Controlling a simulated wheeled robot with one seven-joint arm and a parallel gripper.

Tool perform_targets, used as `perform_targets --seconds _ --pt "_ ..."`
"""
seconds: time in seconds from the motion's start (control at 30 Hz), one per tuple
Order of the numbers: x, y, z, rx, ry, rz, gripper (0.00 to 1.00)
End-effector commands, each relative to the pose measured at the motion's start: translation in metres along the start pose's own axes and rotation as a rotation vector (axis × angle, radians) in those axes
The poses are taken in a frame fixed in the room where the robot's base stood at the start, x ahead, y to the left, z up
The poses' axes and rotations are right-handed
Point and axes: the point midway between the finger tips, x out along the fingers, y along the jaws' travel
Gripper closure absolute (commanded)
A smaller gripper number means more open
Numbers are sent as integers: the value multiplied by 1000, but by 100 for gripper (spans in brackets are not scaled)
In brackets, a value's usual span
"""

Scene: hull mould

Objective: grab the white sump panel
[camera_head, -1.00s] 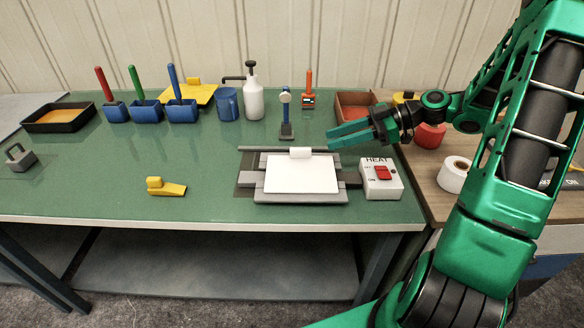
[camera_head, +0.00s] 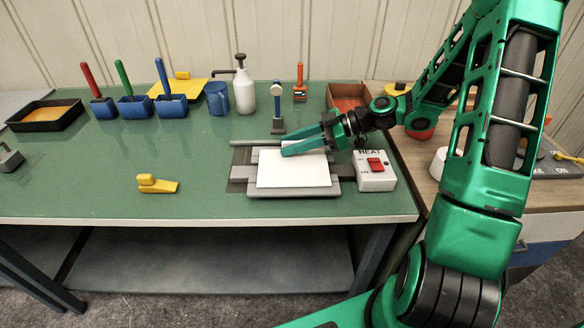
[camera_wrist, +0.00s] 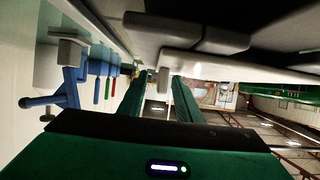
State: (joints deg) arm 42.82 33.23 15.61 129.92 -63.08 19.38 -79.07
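The white sump panel (camera_head: 293,174) lies flat on the grey plate of the press-like fixture (camera_head: 322,190). A small raised white tab stands at its back edge, now mostly hidden by my fingers in the head view. My gripper (camera_head: 284,147) is over that back edge, reaching in from the right with its green fingers level. In the wrist view my two fingers (camera_wrist: 160,86) are apart, and a pale tab (camera_wrist: 163,80) shows between and just beyond their tips. I cannot tell whether either finger touches it.
The white heat switch box (camera_head: 376,172) stands right of the fixture, below my wrist. A grey bar (camera_head: 250,142) runs behind the panel. A blue stand (camera_head: 278,110) and a white pump bottle (camera_head: 245,90) are behind. A yellow clip (camera_head: 157,184) lies left; bench around it is clear.

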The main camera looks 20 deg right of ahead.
Motion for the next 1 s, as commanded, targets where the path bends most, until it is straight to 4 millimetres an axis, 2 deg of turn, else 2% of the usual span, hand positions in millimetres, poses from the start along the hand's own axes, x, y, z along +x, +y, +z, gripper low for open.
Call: perform_targets --seconds 0.17,0.2,0.3,0.33,0.77,1.0 --pt "0 0 0 0 0 0 69" --pt "0 0 0 0 0 0 71" --pt "0 0 0 1 0 0 95" --pt "0 0 0 1 0 0 100" --pt "-1 0 -2 0 0 1 100" --pt "-9 0 -21 -3 -2 1 100"
